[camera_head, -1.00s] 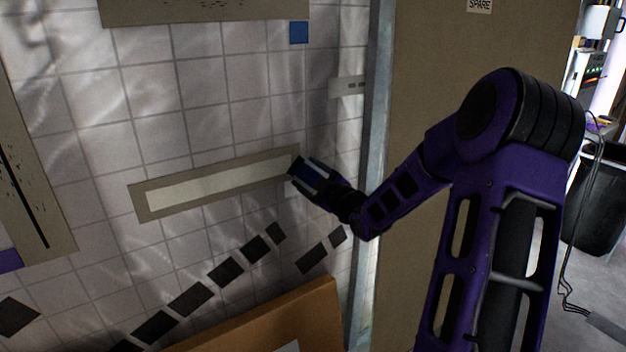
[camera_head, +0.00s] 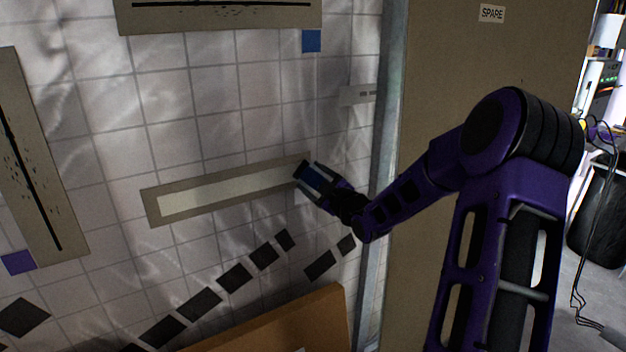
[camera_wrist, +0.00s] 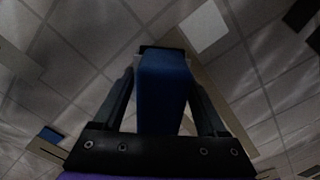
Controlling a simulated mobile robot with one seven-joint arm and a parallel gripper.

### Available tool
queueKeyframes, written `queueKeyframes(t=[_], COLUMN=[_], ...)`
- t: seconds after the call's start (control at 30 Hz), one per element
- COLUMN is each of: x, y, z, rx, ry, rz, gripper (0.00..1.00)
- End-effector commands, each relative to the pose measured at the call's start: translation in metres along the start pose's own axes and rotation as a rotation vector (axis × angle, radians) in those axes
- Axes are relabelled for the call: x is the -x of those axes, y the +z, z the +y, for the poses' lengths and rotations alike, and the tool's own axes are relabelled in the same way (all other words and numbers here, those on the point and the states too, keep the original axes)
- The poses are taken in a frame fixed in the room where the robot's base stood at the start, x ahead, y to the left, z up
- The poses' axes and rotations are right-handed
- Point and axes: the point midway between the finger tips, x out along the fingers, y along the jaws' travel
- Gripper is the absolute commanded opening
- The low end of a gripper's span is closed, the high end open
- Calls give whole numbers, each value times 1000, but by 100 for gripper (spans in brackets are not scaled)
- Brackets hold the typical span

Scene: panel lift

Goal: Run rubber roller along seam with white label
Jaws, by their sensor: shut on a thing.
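My gripper (camera_head: 308,174) is shut on the rubber roller (camera_head: 314,178), which has a blue handle and a dark head. The roller also shows in the wrist view (camera_wrist: 162,95) between the fingers. Its head is at the right end of a beige strip (camera_head: 153,208) with a pale band along its middle, on the tiled wall. I cannot tell whether it touches. A white square label (camera_wrist: 205,27) shows beyond the roller tip in the wrist view; it does not stand out in the head view. The fingers hide part of the strip's right end.
Other beige strips with black lines are at the top (camera_head: 220,17) and left (camera_head: 40,150), by a blue square (camera_head: 312,41) and a purple square (camera_head: 18,262). A metal post (camera_head: 390,100) stands right of the gripper; a brown board (camera_head: 300,315) is below.

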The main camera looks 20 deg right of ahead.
Motion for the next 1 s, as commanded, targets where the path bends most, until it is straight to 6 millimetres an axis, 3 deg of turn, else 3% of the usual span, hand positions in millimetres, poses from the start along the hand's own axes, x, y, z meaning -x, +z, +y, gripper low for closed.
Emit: queueKeyframes(t=[1.0], x=[-18], y=[-1], z=[-1], rx=[1], ry=[1], rz=[2], gripper=[23])
